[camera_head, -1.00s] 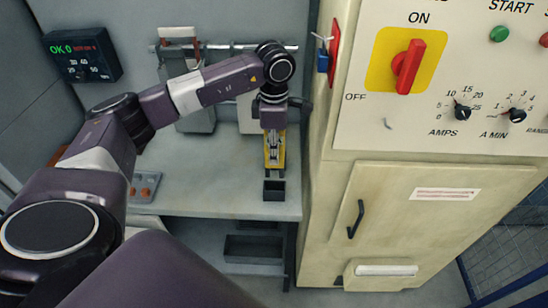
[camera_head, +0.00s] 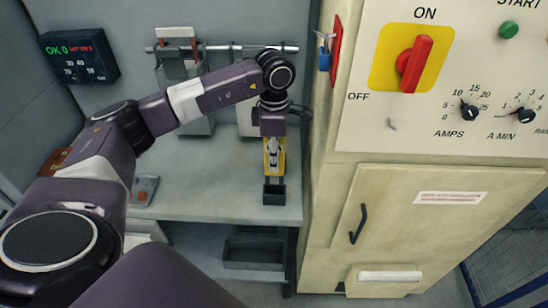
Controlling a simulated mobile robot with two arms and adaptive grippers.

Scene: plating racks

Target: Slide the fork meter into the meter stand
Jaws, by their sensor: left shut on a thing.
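The yellow fork meter (camera_head: 281,158) hangs upright in my left gripper (camera_head: 273,160), which is shut on it at the right end of the bench. The meter stand (camera_head: 274,196) is a small dark open-topped box near the bench's front edge. It lies directly below the meter in the picture. The meter's lower end meets the stand's top opening in this view; I cannot tell how far inside it is. My right gripper is not in view.
A cream cabinet (camera_head: 345,225) with a red switch (camera_head: 415,65) stands close on the right. A rail (camera_head: 220,47) with hanging plates runs behind. A grey button box (camera_head: 143,190) sits on the bench (camera_head: 215,200), whose middle is clear.

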